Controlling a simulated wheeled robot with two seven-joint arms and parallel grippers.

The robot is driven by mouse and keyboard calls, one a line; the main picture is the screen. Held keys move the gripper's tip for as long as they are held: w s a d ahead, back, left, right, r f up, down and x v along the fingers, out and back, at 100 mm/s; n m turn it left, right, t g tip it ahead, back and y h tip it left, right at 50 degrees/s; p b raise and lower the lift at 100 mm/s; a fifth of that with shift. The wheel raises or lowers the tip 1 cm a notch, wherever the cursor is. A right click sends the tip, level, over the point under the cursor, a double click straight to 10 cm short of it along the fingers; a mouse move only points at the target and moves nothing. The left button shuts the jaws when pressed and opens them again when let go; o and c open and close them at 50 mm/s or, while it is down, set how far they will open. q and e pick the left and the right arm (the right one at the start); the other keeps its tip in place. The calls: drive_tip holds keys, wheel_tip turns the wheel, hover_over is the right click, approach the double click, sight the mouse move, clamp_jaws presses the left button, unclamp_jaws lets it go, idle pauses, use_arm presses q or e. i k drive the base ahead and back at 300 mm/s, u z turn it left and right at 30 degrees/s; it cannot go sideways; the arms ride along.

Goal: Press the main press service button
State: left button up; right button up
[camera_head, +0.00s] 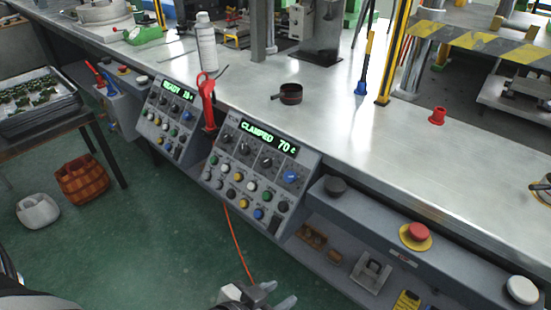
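A sloped grey control panel (243,182) with a green "CLAMPED 70 c" display (269,138) stands at the bench front. It carries black knobs and several green, yellow, white, blue and black buttons. A second panel (170,124) to its left reads "READY". Labels are too small to tell which is the service button. My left gripper (279,294) is at the bottom edge, below the CLAMPED panel, empty, fingertips apart. My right gripper is out of view.
The metal bench (330,125) holds a dark cup (290,94), a spray can (205,42) and a red cap (437,116). A red-handled tool (207,100) stands between the panels. An orange cable (236,245) hangs below.

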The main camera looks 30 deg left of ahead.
sight(230, 194)
drive_tip(key=u, duration=1.25)
